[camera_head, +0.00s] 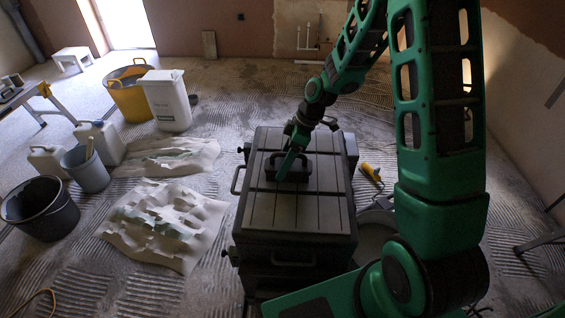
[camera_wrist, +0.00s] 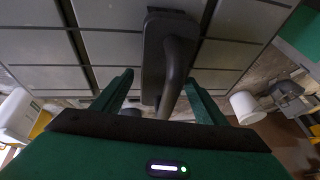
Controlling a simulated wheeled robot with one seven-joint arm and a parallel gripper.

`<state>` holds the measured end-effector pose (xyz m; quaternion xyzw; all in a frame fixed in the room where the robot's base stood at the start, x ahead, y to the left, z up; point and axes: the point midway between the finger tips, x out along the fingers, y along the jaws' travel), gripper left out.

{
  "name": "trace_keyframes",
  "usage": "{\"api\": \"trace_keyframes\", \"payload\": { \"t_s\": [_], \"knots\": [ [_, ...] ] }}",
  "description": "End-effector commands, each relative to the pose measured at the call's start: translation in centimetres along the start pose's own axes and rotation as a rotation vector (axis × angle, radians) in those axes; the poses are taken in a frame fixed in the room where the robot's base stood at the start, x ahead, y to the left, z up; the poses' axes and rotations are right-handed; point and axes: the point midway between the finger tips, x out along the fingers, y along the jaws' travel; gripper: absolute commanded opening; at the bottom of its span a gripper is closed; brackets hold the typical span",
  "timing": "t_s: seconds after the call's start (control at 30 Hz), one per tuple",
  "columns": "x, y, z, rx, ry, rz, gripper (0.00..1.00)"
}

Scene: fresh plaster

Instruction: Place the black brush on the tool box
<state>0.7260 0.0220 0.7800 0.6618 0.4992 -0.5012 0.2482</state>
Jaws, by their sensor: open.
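The tool box (camera_head: 288,211) is a dark cabinet with a grey, grooved top and side handles, standing in the middle of the head view. Its panelled top (camera_wrist: 110,47) fills much of the wrist view. The black brush (camera_wrist: 167,50), a dark block with a curved handle, appears to lie on that top. In the head view the brush (camera_head: 297,174) is a dark shape on the top, partly hidden by my gripper (camera_head: 288,166). In the wrist view my gripper (camera_wrist: 162,92) is open, its green fingers on either side of the brush handle, with gaps visible.
White crumpled sheets (camera_head: 165,222) lie on the floor left of the tool box. Buckets, including a black one (camera_head: 40,212) and a yellow tub (camera_head: 128,96), and a white bin (camera_head: 166,100) stand farther left. A yellow-handled tool (camera_head: 372,174) is to the right.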

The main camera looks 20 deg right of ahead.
Motion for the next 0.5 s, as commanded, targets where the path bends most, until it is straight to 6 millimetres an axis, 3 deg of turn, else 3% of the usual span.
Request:
{"api": "trace_keyframes", "payload": {
  "t_s": [0.23, 0.5],
  "knots": [
    [-1.9, 0.1, -0.1, -0.001, 0.002, 0.003, 0.66],
    [-7.3, 0.1, -0.1, 0.0, 0.001, 0.005, 0.66]
  ]
}}
